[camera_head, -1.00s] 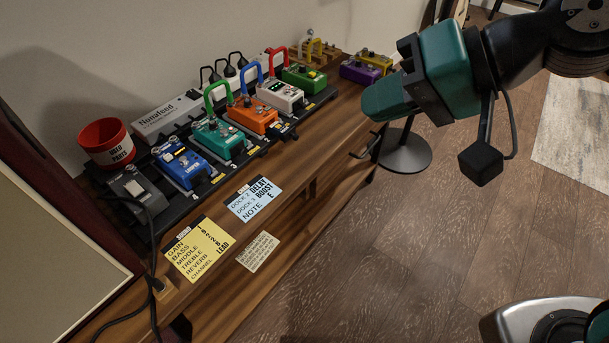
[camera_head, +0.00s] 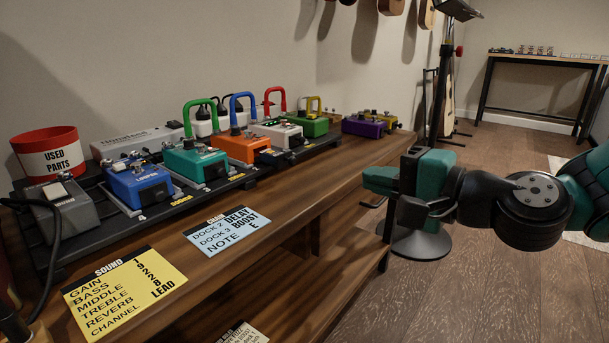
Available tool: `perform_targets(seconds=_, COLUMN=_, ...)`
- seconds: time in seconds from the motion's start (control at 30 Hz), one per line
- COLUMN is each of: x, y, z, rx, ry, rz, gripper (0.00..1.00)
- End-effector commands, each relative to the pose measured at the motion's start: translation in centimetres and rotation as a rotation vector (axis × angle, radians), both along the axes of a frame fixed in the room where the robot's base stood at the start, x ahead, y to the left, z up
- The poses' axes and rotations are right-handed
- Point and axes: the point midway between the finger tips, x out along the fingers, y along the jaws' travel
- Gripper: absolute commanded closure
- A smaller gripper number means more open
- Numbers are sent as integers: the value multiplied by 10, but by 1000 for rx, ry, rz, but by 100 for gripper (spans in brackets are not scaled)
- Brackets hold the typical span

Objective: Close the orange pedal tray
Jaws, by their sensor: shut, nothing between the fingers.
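The orange pedal (camera_head: 240,148) sits in the row on the black pedalboard, between the teal pedal (camera_head: 194,160) and the white pedal (camera_head: 277,132). A blue handle arch stands behind it. The orange pedal's tray is mostly hidden under the pedal, and I cannot tell how far out it is. My gripper (camera_head: 374,187) is shut and empty. It is in the right half of the picture, near the front edge of the bench, well to the right of the orange pedal and apart from it.
A blue pedal (camera_head: 141,186) and a red-and-white parts cup (camera_head: 49,154) are at left. Green (camera_head: 306,124) and purple (camera_head: 362,127) pedals stand at the bench's far end. Yellow (camera_head: 124,289) and blue (camera_head: 241,229) note cards lie in front. A round black stand base (camera_head: 421,245) is on the floor beyond the bench.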

Motion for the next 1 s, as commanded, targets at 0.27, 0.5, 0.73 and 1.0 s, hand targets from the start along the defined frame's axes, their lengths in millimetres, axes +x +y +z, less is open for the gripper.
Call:
perform_targets(seconds=0.27, x=11, y=14, z=7, rx=1, ry=9, rz=4, gripper=100)
perform_targets(seconds=0.5, x=36, y=45, z=2, rx=-4, ry=3, rz=4, gripper=100)
perform_targets(seconds=0.73, x=67, y=81, z=-3, rx=-4, ry=3, rz=2, gripper=100)
perform_targets(seconds=1.0, x=85, y=101, z=-10, rx=-4, ry=2, rz=0, gripper=100)
